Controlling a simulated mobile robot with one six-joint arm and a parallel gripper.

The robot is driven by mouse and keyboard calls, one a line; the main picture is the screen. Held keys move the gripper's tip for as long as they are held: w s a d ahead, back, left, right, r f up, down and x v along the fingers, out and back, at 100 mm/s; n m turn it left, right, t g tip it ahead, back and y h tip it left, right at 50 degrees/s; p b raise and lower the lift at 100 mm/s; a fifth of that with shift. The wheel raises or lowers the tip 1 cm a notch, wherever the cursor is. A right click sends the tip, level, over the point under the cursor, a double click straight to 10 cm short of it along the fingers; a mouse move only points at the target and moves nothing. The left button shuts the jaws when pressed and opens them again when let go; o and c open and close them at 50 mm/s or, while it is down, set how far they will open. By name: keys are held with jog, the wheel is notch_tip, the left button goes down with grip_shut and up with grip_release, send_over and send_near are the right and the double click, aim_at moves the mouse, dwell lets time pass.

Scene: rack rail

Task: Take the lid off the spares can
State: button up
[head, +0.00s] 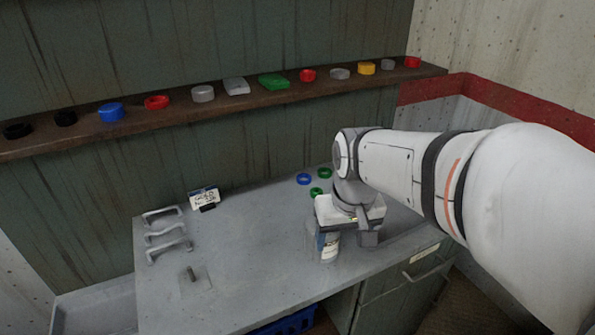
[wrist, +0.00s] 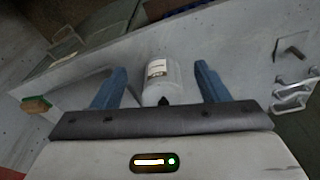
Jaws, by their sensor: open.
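The spares can (head: 329,247) is a pale, see-through cylinder with a label, standing on the grey bench near its front edge. In the wrist view the can (wrist: 158,72) shows between my gripper's two blue fingers. A dark knob (wrist: 163,101) shows at its near end, apparently on the lid; the gripper's dark bar partly hides that end. My gripper (wrist: 160,73) is open, with a gap on each side of the can. In the head view my gripper (head: 340,236) is just above and beside the can and hides its top.
Blue (head: 304,179) and green (head: 325,173) rings lie on the bench behind my gripper. A wall shelf (head: 235,103) bears several coloured lids. The bench middle is clear.

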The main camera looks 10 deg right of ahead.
jog(key=o, duration=0.7)
jog(key=shift+n+g, duration=0.4)
jog(key=shift+g, duration=0.5)
jog(key=w, duration=0.4)
jog(key=w+p, duration=0.1)
jog(key=w, duration=0.9)
jog(key=shift+w+a+f+p, duration=0.25)
jog(key=shift+p, duration=0.05)
jog(key=shift+c, duration=0.2)
jog(key=shift+w+f, duration=0.2)
jog(key=shift+f, duration=0.45)
jog(key=shift+d+f+p, duration=0.15)
jog(key=shift+f+p, duration=0.1)
jog(key=shift+f, duration=1.45)
jog(key=shift+d+f+p, duration=0.1)
jog(key=shift+f+p, duration=0.1)
jog(key=shift+f, duration=1.45)
